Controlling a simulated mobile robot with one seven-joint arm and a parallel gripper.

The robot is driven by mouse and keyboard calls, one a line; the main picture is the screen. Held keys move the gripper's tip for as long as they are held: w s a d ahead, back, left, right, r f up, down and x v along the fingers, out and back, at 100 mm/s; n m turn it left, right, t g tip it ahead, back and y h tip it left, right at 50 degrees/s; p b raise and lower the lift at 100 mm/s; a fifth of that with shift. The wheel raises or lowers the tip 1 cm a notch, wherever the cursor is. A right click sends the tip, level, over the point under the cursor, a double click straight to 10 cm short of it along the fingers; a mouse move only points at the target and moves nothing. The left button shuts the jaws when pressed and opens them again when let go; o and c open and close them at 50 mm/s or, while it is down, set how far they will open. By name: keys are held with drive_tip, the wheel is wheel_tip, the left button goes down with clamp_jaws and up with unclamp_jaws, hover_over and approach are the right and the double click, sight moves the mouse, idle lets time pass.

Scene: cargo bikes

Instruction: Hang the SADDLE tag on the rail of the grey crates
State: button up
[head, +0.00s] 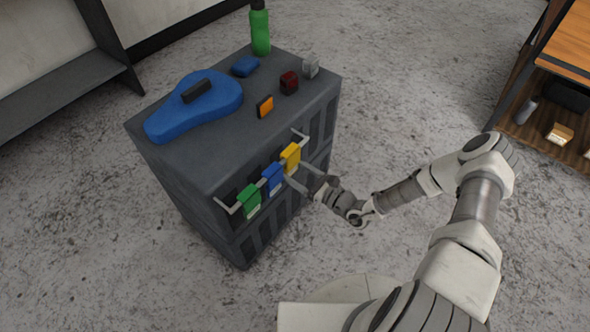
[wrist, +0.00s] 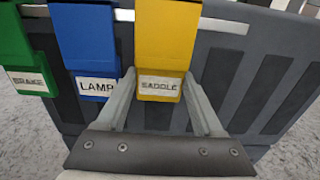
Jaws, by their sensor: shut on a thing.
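The yellow SADDLE tag (wrist: 167,40) is at the rail (wrist: 224,26) of the grey crates (head: 205,168), at the right of the row of tags. In the head view the yellow tag (head: 290,157) is at the rail's right part, beside the blue LAMP tag (head: 272,179). My gripper (wrist: 163,92) is shut on the lower part of the SADDLE tag, a finger at each side. The tag's top edge is cut off in the wrist view, so I cannot tell how it sits on the rail. In the head view my gripper (head: 291,180) is at the crates' front.
The green BRAKE tag (wrist: 24,45) hangs at the left. A shelf (head: 560,60) stands at the right. The rail's right end is bare.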

idle(0.3)
drive_tip(key=o, duration=1.3)
drive_tip(key=shift+d, duration=0.1)
drive_tip(key=p+v, duration=0.3)
drive_tip(key=v, duration=1.4)
drive_tip(key=shift+s+d+f+p, duration=0.1)
drive_tip(key=shift+s+p, duration=0.05)
drive_tip(key=shift+p, duration=0.2)
